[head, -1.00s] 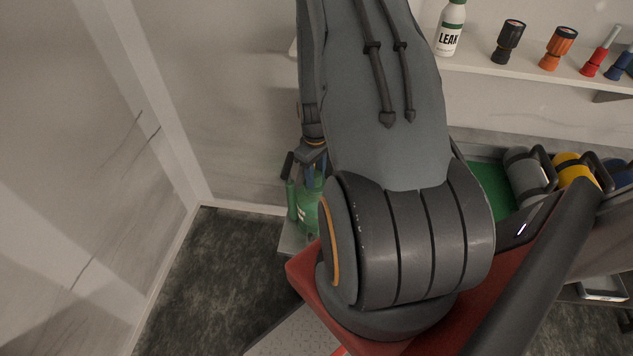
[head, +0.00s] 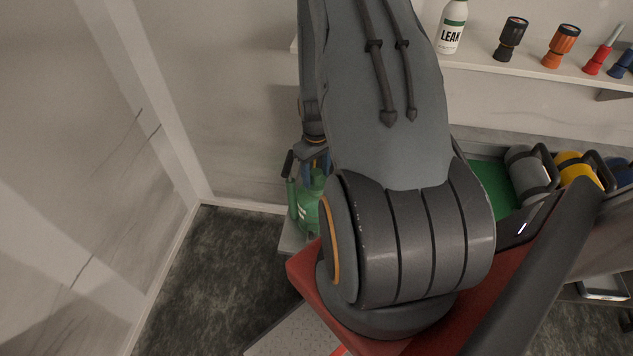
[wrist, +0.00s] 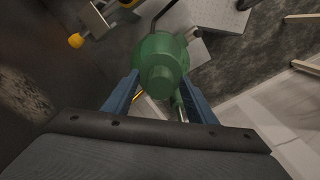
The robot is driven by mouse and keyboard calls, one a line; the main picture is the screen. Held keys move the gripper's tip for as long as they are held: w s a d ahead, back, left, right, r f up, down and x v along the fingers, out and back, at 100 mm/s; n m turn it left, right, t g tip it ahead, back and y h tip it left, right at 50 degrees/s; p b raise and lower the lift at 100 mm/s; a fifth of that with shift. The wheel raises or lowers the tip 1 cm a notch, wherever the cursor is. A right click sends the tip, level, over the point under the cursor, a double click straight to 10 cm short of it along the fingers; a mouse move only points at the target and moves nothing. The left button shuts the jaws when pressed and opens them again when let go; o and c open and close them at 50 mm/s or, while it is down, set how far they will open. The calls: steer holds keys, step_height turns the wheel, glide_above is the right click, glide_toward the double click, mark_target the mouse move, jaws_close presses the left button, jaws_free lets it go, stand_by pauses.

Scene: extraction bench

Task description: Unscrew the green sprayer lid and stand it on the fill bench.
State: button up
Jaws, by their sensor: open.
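The green sprayer (head: 308,210) stands upright on a light grey surface (head: 292,238) low by the wall in the head view, partly hidden behind my arm. In the wrist view I look down on its green lid (wrist: 160,80), a narrower knob over the wide round shoulder of the green body (wrist: 160,48). My gripper (wrist: 160,88) is open, one blue finger on each side of the lid. I cannot tell whether either finger touches it. In the head view the blue fingers show just above the sprayer, and the lid is mostly hidden by them and my arm.
A shelf above holds a white LEAK bottle (head: 452,36), a black torch (head: 512,38) and an orange torch (head: 560,45). To the right, grey (head: 527,175) and yellow (head: 574,172) cylinders lie by a green tray (head: 490,182). A wall closes off the left; dark floor there is clear.

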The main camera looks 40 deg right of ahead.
steer(key=m, duration=0.3)
steer(key=shift+m, duration=0.4)
steer(key=m+b, duration=0.1)
steer(key=m, duration=0.2)
steer(key=shift+m, duration=0.3)
steer(key=m, duration=0.3)
steer(key=shift+m+b, duration=0.3)
steer(key=shift+m, duration=0.1)
steer(key=m, duration=0.3)
steer(key=shift+m+b, duration=0.3)
steer(key=m, duration=0.4)
steer(key=shift+m+b, duration=0.4)
steer(key=m+b, duration=0.1)
steer(key=m, duration=0.4)
steer(key=shift+c, duration=0.3)
